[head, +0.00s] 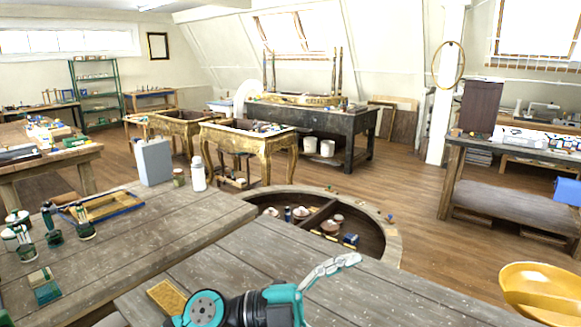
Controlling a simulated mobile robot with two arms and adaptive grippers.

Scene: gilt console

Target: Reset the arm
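My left arm, teal and black, shows at the bottom middle of the head view and reaches to the right. Its gripper (335,268), with pale grey and teal linked fingers, is over the near wooden tabletop. The fingers are seen from the side and overlap, so their opening is unclear. I see no object between them. My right gripper is not in view.
The near wooden table (225,265) lies under the gripper. A yellow block (166,296) is beside the arm. A round compartmented table (390,236) stands beyond. A gold bowl (545,285) is at lower right. Open floor (408,190) lies beyond.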

